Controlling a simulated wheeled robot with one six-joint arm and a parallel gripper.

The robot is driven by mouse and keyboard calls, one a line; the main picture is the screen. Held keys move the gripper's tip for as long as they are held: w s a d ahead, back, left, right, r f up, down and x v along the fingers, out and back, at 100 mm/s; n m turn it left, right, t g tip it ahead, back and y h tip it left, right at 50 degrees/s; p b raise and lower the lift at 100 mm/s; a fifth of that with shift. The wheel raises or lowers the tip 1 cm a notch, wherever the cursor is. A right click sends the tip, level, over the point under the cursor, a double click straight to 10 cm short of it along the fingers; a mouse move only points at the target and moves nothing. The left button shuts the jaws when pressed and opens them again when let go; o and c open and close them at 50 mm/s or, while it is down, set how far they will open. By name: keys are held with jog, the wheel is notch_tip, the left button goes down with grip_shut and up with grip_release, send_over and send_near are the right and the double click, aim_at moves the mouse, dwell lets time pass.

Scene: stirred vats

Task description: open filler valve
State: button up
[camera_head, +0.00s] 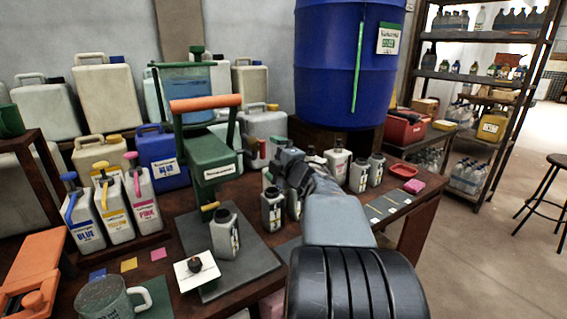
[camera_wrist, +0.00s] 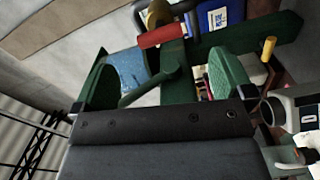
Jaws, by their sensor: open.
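The filler (camera_head: 212,165) is a green stand on the table, with a tank of blue liquid (camera_head: 187,92) at its top. Its orange-red handle (camera_head: 205,103) sticks out on a green lever, and a yellow spout (camera_head: 210,207) shows low at its front. My gripper (camera_head: 283,165) is right of the filler, apart from the handle. In the wrist view my gripper (camera_wrist: 165,58) looks open, with nothing held; the red handle (camera_wrist: 163,36) shows beyond the jaws. The valve's inner state cannot be seen.
Several small grey bottles (camera_head: 271,210) stand close beside my gripper. A big blue barrel (camera_head: 335,60) is behind. Blue, yellow and pink jugs (camera_head: 110,208) stand at left.

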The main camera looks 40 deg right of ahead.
jog(key=shift+s+a, duration=0.2)
jog(key=shift+s, duration=0.95)
jog(key=shift+s+a, duration=0.15)
jog(key=shift+s, duration=0.95)
